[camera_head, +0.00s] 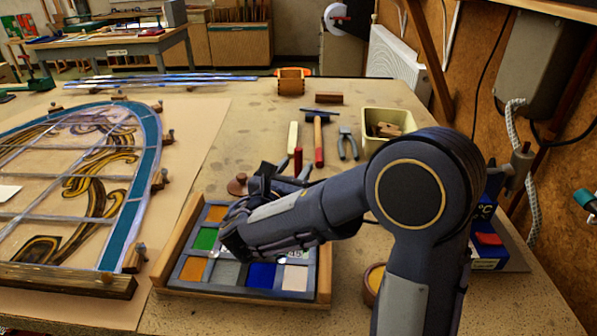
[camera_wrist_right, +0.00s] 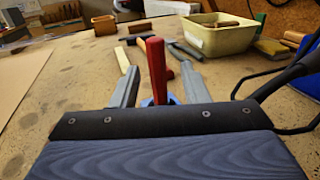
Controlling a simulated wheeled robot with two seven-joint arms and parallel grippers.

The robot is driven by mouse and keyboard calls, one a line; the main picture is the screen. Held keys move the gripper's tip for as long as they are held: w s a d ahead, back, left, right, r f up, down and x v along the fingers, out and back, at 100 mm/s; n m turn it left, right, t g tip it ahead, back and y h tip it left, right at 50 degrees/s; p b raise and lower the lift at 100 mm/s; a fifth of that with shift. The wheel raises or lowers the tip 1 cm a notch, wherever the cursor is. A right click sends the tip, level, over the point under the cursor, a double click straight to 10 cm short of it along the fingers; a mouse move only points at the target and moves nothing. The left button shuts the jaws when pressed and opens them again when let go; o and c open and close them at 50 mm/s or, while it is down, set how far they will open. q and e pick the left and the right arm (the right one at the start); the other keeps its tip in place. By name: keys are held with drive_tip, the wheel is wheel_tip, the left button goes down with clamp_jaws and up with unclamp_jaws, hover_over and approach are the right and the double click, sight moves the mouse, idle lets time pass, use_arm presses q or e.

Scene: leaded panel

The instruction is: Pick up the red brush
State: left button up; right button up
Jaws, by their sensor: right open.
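The red brush (camera_head: 298,160) shows in the head view as a narrow red upright piece just beyond my right gripper (camera_head: 284,174). In the right wrist view the red brush (camera_wrist_right: 156,70) stands up between the two grey fingers of my right gripper (camera_wrist_right: 160,72). The fingers are apart, with visible gaps to the brush on both sides. The brush's lower end is largely hidden by the gripper body. My left gripper is not in view.
A red-handled hammer (camera_head: 319,150), a pale-handled tool (camera_head: 292,138) and pliers (camera_head: 347,143) lie beyond. A cream bin (camera_head: 375,118) stands right of them. A wooden tray (camera_head: 177,240) of coloured glass lies under my right forearm. The leaded panel (camera_head: 145,190) is at left.

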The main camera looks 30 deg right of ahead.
sight(297, 163)
drive_tip(key=x, duration=0.3)
drive_tip(key=shift+w, duration=0.2)
drive_tip(key=shift+c, duration=0.3)
clamp_jaws()
drive_tip(key=shift+r, duration=0.1)
